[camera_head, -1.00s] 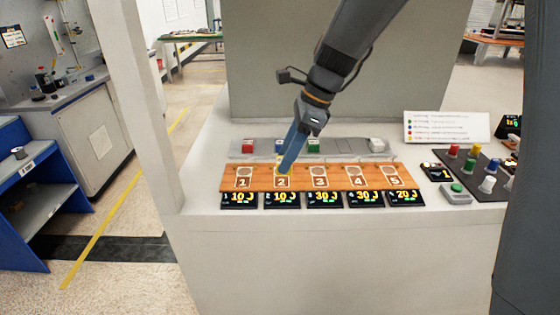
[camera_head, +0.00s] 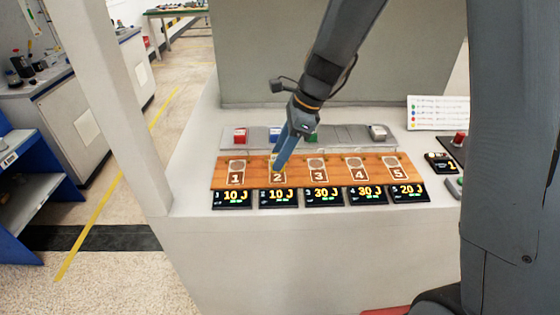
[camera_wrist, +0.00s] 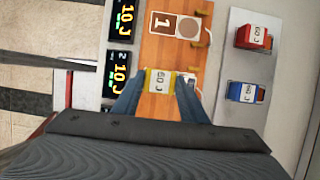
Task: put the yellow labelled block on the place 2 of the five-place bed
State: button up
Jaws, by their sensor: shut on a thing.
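The yellow labelled block (camera_wrist: 158,81) is between my gripper's two fingers (camera_wrist: 157,92) in the wrist view, its label facing the camera. My gripper (camera_head: 279,166) is shut on it and points down at place 2 (camera_head: 278,178) of the five-place bed (camera_head: 297,174). In the head view the block is mostly hidden by the fingers; only a bit of yellow shows at place 2. I cannot tell whether the block touches the bed. The other four numbered places, such as place 1 (camera_head: 236,171), look empty.
Behind the bed a grey rack (camera_head: 345,135) holds a red block (camera_head: 240,135), a blue block (camera_head: 275,133), a green block (camera_head: 312,137) and a grey block (camera_head: 377,132). Small displays (camera_head: 278,196) line the bed's front. A white post (camera_head: 125,110) stands at left.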

jog(key=shift+f, duration=1.5)
jog(key=o, duration=1.1)
jog(key=shift+f, duration=0.15)
jog(key=b+v, duration=0.2)
jog(key=v, duration=1)
jog(key=s+d+f+n+h, duration=0.1)
jog(key=s+d+f+n, duration=0.1)
jog(key=s+n, duration=0.1)
jog(key=s+d+f+n+h, duration=0.1)
jog(key=s+d+f+n, duration=0.1)
jog(key=n, duration=0.1)
jog(key=s+d+f+n+h, duration=0.1)
jog(key=s+d+f+n, duration=0.1)
jog(key=s+n, duration=0.1)
jog(key=shift+s+d+f+n, duration=0.15)
jog(key=shift+s+d+n, duration=0.2)
jog(key=shift+n, duration=0.05)
jog(key=s+d+f+n, duration=0.1)
jog(key=s+n, duration=0.1)
jog(key=n, duration=0.1)
jog(key=s+d+f+n+h, duration=0.1)
jog(key=s+n, duration=0.1)
jog(key=s+d+f+n+t, duration=0.1)
jog(key=s+n, duration=0.1)
jog(key=n, duration=0.1)
jog(key=shift+s+d+f+n, duration=0.2)
jog(key=shift+d+f+n, duration=0.05)
jog(key=shift+d+n, duration=0.1)
